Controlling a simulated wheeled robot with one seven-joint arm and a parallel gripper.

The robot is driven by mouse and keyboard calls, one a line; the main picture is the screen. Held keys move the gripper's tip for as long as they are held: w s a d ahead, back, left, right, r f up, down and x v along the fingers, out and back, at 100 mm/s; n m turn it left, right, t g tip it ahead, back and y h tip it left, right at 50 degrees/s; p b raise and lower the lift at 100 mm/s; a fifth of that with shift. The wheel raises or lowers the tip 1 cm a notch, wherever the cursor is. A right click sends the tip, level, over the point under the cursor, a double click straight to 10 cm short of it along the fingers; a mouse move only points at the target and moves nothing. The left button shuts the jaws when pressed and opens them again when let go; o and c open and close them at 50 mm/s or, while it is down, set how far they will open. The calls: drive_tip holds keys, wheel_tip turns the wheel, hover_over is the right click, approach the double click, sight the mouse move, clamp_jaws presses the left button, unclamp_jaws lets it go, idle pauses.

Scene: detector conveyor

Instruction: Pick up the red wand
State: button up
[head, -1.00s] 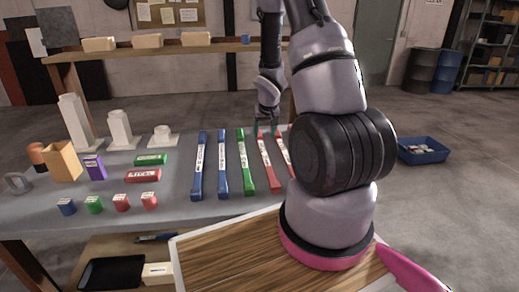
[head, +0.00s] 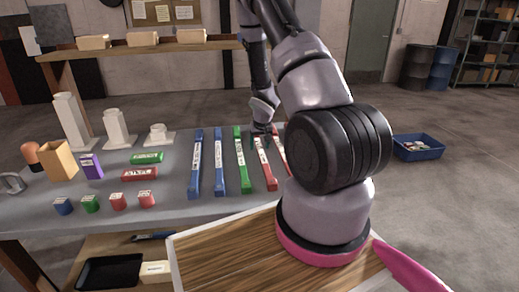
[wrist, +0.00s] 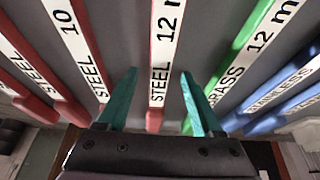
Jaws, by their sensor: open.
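Several red wands with white labels lie on the grey table. One red wand (head: 266,172), labelled STEEL 12 m... in the wrist view (wrist: 163,60), lies between my open fingers as seen from the wrist. My gripper (head: 264,132) is over the far part of that wand. Its teal fingers (wrist: 158,90) are apart, one on each side of the wand, with nothing clamped. I cannot tell how far the fingertips are above the table. Another red wand (wrist: 80,50), labelled STEEL 10, lies to the left in the wrist view. My arm hides part of the red wands in the head view.
A green wand (head: 243,165), labelled BRASS, lies beside the red one, then two blue wands (head: 219,165). Small blocks and white stepped pieces (head: 117,130) stand on the table's left. A blue bin (head: 418,147) sits on the floor at right.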

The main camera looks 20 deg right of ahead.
clamp_jaws()
drive_tip(key=shift+r, duration=0.1)
wheel_tip(320, 180, up, 9)
drive_tip(key=s+a+f+n+y, duration=0.1)
drive_tip(key=s+a+n, duration=0.25)
drive_tip(key=a, duration=0.75)
drive_tip(key=r+m+h, duration=0.1)
drive_tip(key=m, duration=0.3)
hover_over(259, 148)
drive_tip(key=shift+n, duration=0.25)
drive_tip(key=f, duration=0.9)
drive_tip(key=shift+w+d, duration=0.15)
drive_tip(key=shift+d, duration=0.1)
